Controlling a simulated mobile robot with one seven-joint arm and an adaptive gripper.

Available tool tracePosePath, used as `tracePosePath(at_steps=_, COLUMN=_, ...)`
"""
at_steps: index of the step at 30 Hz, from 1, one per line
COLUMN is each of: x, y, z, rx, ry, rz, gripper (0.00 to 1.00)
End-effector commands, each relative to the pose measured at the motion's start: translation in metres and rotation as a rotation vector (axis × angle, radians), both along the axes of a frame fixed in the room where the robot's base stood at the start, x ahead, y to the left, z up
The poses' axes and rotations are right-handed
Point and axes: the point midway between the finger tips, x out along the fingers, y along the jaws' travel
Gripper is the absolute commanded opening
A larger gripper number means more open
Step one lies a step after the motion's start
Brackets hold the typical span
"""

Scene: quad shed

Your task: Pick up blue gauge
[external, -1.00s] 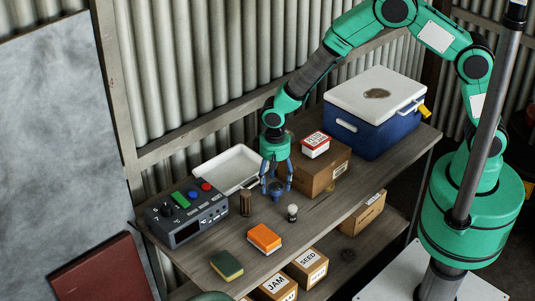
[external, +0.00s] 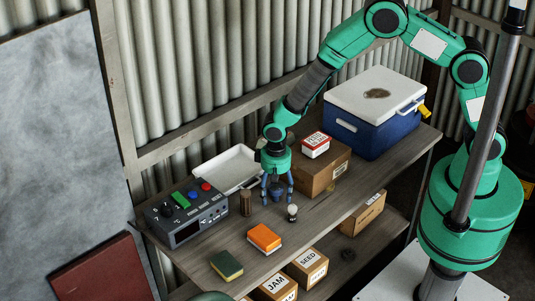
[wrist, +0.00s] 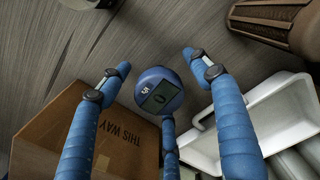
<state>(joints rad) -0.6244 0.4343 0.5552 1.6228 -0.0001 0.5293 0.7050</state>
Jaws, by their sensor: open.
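The blue gauge (wrist: 159,91) is a round blue disc with a small grey display, seen from above in the wrist view. It stands on the wooden shelf, and in the external view it is partly hidden behind my fingers. My gripper (external: 277,198) has blue fingers and points down over the gauge. In the wrist view my gripper (wrist: 150,70) is open, with its fingers spread around the gauge and visible gaps on both sides. Nothing is held.
A cardboard box (external: 318,170) stands close to the right of the gauge. A white tray (external: 231,168) lies behind left. A brown ribbed object (external: 246,203) and a small white-topped object (external: 292,212) stand nearby.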

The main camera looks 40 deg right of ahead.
Motion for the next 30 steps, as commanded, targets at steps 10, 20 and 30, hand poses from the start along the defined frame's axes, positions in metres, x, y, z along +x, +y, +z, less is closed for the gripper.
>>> tracePosePath(at_steps=10, x=0.0000, y=0.0000, z=0.0003, rx=0.000, ry=0.000, rz=0.000, gripper=0.63)
tracePosePath(at_steps=20, x=0.0002, y=0.0001, z=0.0005, rx=0.000, ry=0.000, rz=0.000, gripper=0.12)
tracePosePath(at_steps=30, x=0.0005, y=0.0004, z=0.0066, rx=0.001, ry=-0.001, rz=0.000, gripper=0.11)
